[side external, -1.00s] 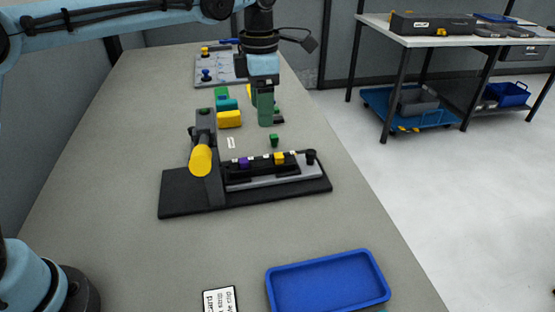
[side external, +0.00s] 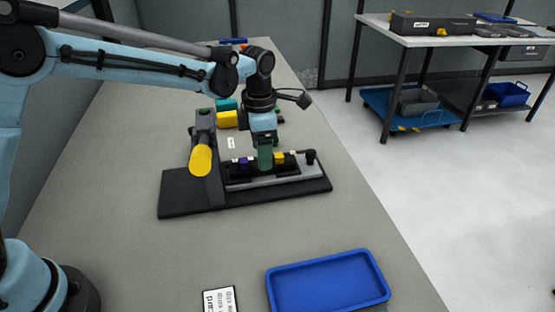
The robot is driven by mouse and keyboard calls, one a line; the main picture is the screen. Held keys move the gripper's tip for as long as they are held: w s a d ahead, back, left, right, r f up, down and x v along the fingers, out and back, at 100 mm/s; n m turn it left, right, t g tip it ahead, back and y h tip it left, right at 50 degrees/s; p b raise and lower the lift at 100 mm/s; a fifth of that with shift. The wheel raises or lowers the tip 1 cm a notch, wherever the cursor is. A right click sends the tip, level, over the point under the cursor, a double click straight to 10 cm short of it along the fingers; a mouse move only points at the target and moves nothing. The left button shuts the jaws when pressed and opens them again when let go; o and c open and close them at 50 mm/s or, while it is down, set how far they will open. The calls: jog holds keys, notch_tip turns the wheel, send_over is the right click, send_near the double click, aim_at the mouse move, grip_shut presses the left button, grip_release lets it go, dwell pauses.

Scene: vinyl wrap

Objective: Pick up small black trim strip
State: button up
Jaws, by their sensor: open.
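My gripper (side external: 265,163) is open, with its green fingers pointing down at the middle of the black fixture (side external: 180,203). A black strip (side external: 250,171) lies along the grey rail (side external: 312,172) of this fixture. The fingers hide part of the strip.
A yellow cylindrical handle (side external: 201,160) rises on the fixture's left side. A blue tray (side external: 328,282) and a printed card (side external: 220,300) are at the front. The table between fixture and tray is clear.

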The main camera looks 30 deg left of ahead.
notch_tip(320, 180, down, 3)
jog(key=shift+a+f, duration=0.1)
jog(key=c, duration=1.2)
